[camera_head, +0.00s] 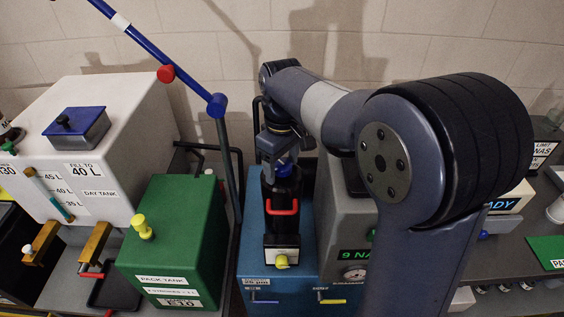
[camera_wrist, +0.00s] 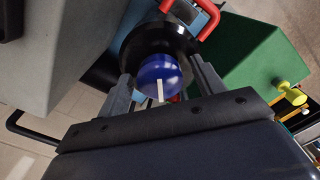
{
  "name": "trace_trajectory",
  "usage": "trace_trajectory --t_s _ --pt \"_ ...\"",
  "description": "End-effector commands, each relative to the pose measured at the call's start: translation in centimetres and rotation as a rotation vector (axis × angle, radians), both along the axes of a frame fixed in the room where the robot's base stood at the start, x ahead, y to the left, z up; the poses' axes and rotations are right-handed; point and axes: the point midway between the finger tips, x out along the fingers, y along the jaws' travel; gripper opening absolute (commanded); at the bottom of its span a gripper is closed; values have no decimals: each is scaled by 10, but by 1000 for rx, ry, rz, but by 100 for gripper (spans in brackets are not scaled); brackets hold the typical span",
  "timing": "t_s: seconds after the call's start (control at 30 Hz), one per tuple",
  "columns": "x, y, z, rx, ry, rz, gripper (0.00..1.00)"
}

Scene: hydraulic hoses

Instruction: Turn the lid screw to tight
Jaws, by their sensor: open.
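The lid screw (camera_wrist: 157,72) is a round blue knob with a white pointer line, on top of a black filter canister (camera_wrist: 135,42). In the head view the blue knob (camera_head: 284,168) shows just under my wrist, above the canister (camera_head: 283,222). My gripper (camera_wrist: 163,80) is open, with one finger on each side of the knob. I cannot tell whether the fingers touch it. In the head view my gripper (camera_head: 280,155) points down and is partly hidden. No tight mark can be read near the knob.
A red handle (camera_head: 282,207) sticks out from the canister's front, above a yellow knob (camera_head: 281,262). The green pack tank (camera_head: 172,235) stands to the left. A grey cabinet (camera_head: 345,215) stands close on the right. A blue and white pole (camera_head: 150,50) rises at the back left.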

Motion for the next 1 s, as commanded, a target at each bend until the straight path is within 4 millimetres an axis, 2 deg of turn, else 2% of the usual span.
trace_trajectory --t_s 0.07,0.6,1.0 --pt "0 0 0 0 0 0 64" --pt "0 0 0 0 0 0 20" --pt "0 0 2 0 1 -92 20"
